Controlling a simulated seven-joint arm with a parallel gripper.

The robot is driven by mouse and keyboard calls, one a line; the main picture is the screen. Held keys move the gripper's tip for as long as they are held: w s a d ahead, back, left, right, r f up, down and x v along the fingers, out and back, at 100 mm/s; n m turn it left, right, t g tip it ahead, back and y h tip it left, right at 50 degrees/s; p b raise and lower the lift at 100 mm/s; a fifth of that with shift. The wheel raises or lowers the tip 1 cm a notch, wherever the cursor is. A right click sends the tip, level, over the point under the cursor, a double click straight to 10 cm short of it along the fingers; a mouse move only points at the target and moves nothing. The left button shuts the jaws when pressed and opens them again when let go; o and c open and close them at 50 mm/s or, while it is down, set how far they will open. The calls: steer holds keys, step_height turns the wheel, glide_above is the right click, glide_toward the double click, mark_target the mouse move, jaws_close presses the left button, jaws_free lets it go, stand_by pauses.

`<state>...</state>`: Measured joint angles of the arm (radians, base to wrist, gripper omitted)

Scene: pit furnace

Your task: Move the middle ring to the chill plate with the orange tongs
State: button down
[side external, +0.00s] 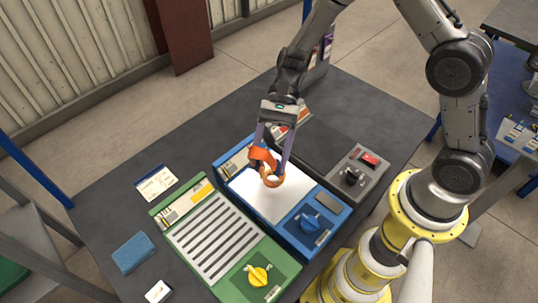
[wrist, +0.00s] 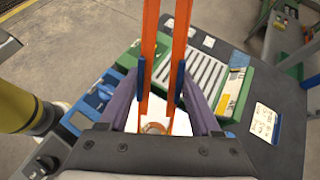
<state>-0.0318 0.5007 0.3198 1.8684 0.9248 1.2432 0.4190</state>
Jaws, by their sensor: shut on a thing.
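My gripper (side external: 269,160) has purple fingers and is shut on the orange tongs (side external: 262,156), over the blue unit. In the wrist view the tongs' two long arms (wrist: 149,45) run between the blue fingertips (wrist: 160,84) and up past the top edge. The blue unit (side external: 309,222) has a white plate (side external: 262,203) and a blue knob. A small round orange-tan piece, seemingly a ring (wrist: 153,128), shows low between the fingers in the wrist view. In the side view a ring-like orange shape is at the tongs' lower end; whether it is held or resting on the plate is unclear.
A green unit (side external: 282,266) with a slotted plate and yellow knob stands left of the blue one. A dark grey unit (side external: 366,184) with a black top and knob stands right. A blue pad (side external: 134,254) and cards (side external: 156,183) lie on the dark table (side external: 110,208).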

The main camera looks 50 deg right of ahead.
steer(key=c, duration=0.6)
jaws_free()
steer(key=shift+o, duration=0.2)
step_height(320, 180, up, 10)
